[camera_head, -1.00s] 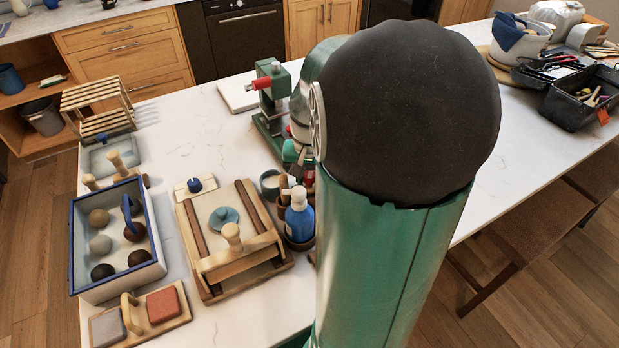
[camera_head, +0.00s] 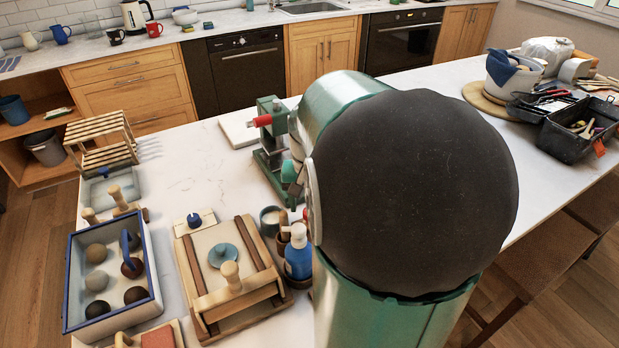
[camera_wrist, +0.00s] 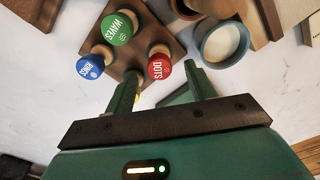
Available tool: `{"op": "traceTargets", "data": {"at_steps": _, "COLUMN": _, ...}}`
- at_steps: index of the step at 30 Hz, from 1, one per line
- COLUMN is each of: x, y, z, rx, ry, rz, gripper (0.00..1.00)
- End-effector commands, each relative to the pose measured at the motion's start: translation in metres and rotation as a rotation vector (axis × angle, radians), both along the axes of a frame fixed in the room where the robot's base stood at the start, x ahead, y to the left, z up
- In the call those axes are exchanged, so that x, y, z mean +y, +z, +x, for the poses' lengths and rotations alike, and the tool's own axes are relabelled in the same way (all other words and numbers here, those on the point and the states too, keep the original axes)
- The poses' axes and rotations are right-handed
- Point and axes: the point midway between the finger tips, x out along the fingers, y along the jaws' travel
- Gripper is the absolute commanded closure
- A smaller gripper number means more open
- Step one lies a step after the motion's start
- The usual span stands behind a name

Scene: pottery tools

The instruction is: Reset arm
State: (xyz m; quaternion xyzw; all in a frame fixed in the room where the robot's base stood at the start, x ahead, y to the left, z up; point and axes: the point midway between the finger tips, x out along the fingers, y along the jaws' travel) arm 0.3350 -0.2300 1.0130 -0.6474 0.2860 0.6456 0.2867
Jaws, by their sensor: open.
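In the wrist view my gripper (camera_wrist: 161,72) is open, with nothing between its two green fingers. Beyond the fingertips a wooden stamp block (camera_wrist: 155,52) holds a green WAVES stamp (camera_wrist: 118,29), a blue RINGS stamp (camera_wrist: 90,67) and a red DOTS stamp (camera_wrist: 159,68). I cannot tell how far the fingertips are from the block. In the head view my arm's green links and large black joint fill the right middle and hide much of the bench. The fingers are not clear there.
A cup (camera_wrist: 222,44) stands near the right finger. A black toolbox (camera_head: 567,143) stands far right.

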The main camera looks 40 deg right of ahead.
Motion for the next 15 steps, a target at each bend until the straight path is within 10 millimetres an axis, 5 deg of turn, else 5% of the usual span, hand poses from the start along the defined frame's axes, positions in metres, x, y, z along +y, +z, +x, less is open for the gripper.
{"op": "traceTargets", "data": {"at_steps": 9, "x": 0.000, "y": 0.068, "z": 0.000, "rx": -0.002, "ry": 0.001, "rz": -0.001, "gripper": 0.45}}
{"op": "traceTargets", "data": {"at_steps": 15, "x": 0.000, "y": 0.088, "z": 0.000, "rx": -0.001, "ry": 0.001, "rz": 0.001, "gripper": 0.45}}
